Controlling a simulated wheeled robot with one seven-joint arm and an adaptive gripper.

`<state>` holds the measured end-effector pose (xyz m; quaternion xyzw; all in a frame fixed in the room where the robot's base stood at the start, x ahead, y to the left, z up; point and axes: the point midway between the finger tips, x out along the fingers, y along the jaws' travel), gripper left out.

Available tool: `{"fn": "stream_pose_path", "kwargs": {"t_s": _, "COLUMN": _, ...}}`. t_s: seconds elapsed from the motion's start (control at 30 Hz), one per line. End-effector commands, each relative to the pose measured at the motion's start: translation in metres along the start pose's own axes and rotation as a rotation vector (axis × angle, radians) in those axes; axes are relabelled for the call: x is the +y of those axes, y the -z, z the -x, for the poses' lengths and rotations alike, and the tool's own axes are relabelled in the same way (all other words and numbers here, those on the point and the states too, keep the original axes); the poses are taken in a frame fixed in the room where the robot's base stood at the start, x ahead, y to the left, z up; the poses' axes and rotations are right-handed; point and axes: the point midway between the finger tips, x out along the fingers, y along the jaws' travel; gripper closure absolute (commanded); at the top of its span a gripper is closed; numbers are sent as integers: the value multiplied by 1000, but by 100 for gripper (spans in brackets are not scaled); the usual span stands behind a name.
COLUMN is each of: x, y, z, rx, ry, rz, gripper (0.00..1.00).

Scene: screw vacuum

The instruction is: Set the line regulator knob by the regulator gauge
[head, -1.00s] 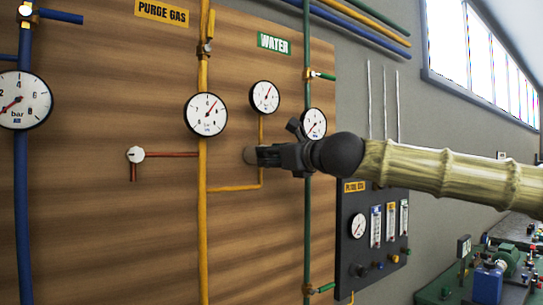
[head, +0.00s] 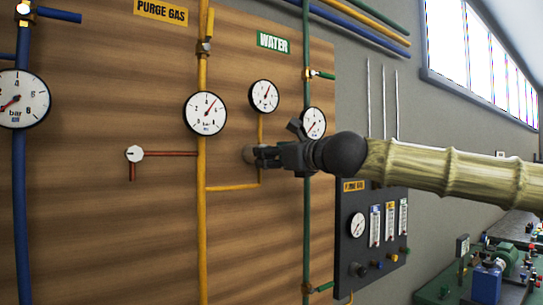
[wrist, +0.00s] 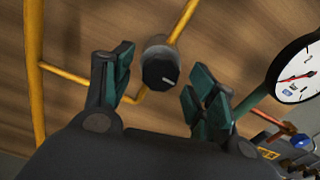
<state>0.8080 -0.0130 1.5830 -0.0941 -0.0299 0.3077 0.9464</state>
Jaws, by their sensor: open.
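The line regulator knob (wrist: 158,72) is a dark round knob with a pale pointer mark, on a grey body. It sits on the thin yellow branch pipe (head: 261,132). The regulator gauge (head: 264,96) is the small white dial above it on that branch. Its red needle points up and slightly right; its numbers are too small to read. My gripper (head: 262,155) faces the board at the knob. In the wrist view its fingers are apart, one on each side of the knob, with gaps showing. In the head view the fingers partly hide the knob.
A larger gauge (head: 205,113) sits on the main yellow pipe (head: 202,240). A gauge (head: 313,121) on the green pipe (head: 308,230) is close beside my gripper. A white knob (head: 134,154) is at left. A dark panel (head: 345,255) hangs at right.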

Motion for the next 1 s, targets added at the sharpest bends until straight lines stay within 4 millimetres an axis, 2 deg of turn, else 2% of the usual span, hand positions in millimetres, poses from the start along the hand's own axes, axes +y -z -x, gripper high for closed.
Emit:
{"fn": "stream_pose_path", "kwargs": {"t_s": 0.4, "x": 0, "y": -1, "z": 72, "rx": -3, "ry": 1, "rz": 0, "gripper": 42}}
{"fn": "stream_pose_path", "kwargs": {"t_s": 0.6, "x": -1, "y": -1, "z": 99, "rx": -2, "ry": 1, "rz": -1, "gripper": 42}}
{"fn": "stream_pose_path", "kwargs": {"t_s": 0.8, "x": 0, "y": 0, "z": 112, "rx": -2, "ry": 1, "rz": 0, "gripper": 42}}
{"fn": "stream_pose_path", "kwargs": {"t_s": 1.0, "x": 0, "y": 0, "z": 114, "rx": -1, "ry": 0, "rz": 0, "gripper": 42}}
